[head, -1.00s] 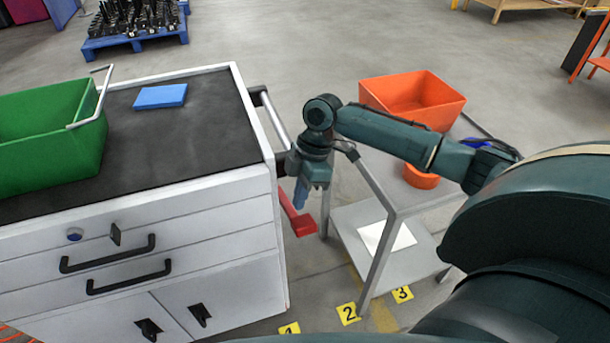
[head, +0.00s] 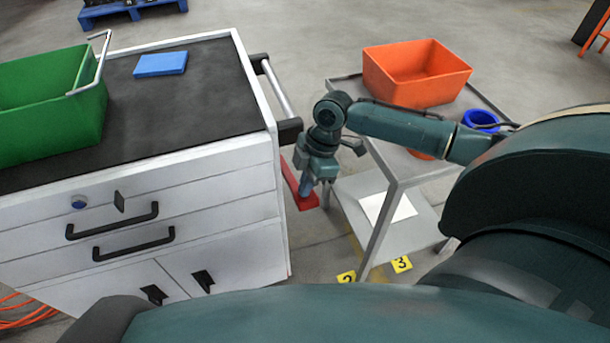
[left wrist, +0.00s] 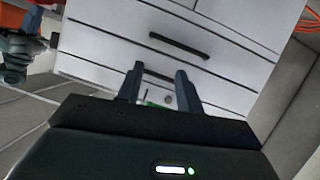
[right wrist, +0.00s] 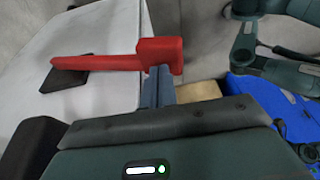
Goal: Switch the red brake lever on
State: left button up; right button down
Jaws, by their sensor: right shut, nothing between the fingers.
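The red brake lever (right wrist: 100,63) juts from a black mount (right wrist: 68,82) on the cabinet's white side and ends in a thicker red block (right wrist: 160,52). In the head view the lever (head: 291,178) shows low beside the cabinet's right side, its end partly hidden by my right gripper. My right gripper (head: 306,188) is shut and empty. In the right wrist view its fingertips (right wrist: 158,72) are at the lever's end block; whether they touch is unclear. My left gripper (left wrist: 158,75) is open and empty before the cabinet's drawers; I cannot make it out in the head view.
The cabinet (head: 200,155) carries a green bin (head: 50,125) and a blue box (head: 160,64), with a push handle (head: 277,88) on its right. A grey cart (head: 400,185) with an orange bin (head: 415,75) stands close right. Yellow floor markers (head: 402,264) lie in front.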

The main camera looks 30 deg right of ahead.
pick_arm(q)
jog(key=shift+s+a+r+b, duration=0.2)
jog(key=shift+s+a+b, duration=0.15)
jog(key=shift+s+b, duration=0.2)
pick_arm(e)
jog(key=s+f+t, duration=0.3)
jog(key=f, duration=0.8)
jog(key=shift+a+f+h, duration=0.3)
jog(key=shift+a+f, duration=0.05)
jog(key=shift+s+f, duration=0.15)
pick_arm(q)
jog(key=d+r+g+p, duration=0.1)
jog(key=p, duration=0.6)
jog(key=shift+d+r+m, duration=0.25)
jog(key=shift+m, duration=0.15)
pick_arm(e)
jog(key=s+a+v, duration=0.1)
jog(key=v, duration=1.3)
jog(key=shift+a, duration=0.3)
jog(key=shift+s, duration=0.1)
